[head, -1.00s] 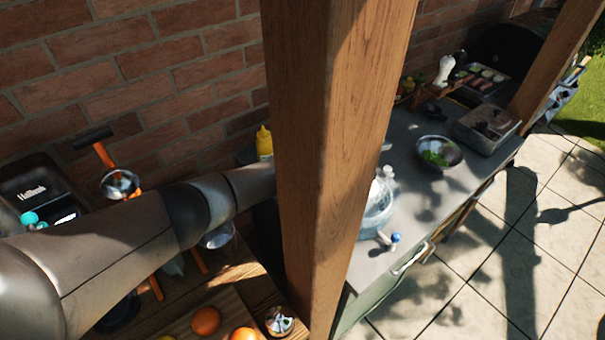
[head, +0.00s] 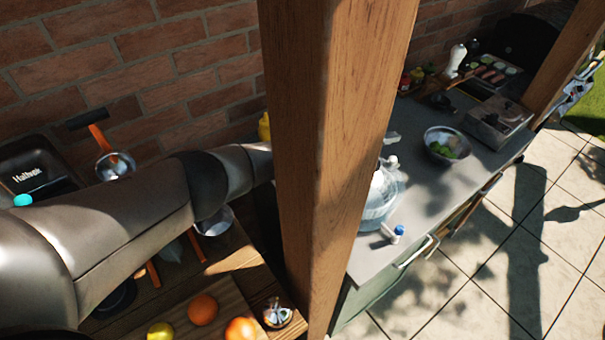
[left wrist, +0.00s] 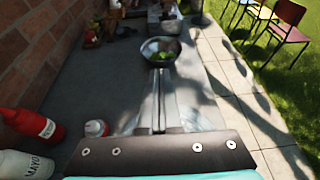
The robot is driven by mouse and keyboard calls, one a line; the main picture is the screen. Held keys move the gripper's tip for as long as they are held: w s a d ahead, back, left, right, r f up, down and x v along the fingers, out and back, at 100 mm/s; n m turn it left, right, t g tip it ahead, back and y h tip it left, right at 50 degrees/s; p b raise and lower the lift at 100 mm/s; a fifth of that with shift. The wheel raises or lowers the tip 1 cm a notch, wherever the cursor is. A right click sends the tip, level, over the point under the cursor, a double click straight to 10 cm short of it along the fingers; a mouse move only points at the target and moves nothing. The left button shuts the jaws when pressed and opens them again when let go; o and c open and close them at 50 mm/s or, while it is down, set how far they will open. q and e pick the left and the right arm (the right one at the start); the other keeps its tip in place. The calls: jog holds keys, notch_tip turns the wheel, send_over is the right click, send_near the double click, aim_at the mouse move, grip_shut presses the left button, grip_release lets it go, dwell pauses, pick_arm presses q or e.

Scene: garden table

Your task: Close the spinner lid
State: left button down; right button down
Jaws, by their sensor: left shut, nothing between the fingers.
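The salad spinner (head: 376,212) is a clear bowl on the grey counter, partly hidden behind the wooden post in the head view. A clear, pale part stands at its top, but I cannot tell how the lid sits. In the left wrist view clear plastic shows faintly beside my fingers. My left arm reaches behind the post in the head view, hiding the gripper there. In the left wrist view my left gripper (left wrist: 158,75) is shut and empty, its fingers pointing along the counter. Contact with the spinner cannot be made out. My right gripper is not in view.
The wooden post (head: 325,150) blocks the middle of the head view. A metal bowl with green food (head: 447,145) and a metal box (head: 500,122) stand farther along the counter.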

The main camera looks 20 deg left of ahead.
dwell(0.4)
pick_arm(q)
jog(key=p+v, duration=0.2)
jog(key=v, duration=0.1)
jog(key=shift+w+r, duration=0.1)
jog(key=shift+r, duration=0.1)
jog(key=shift+v, duration=1.2)
jog(key=v, duration=1)
jog(key=shift+f, duration=0.25)
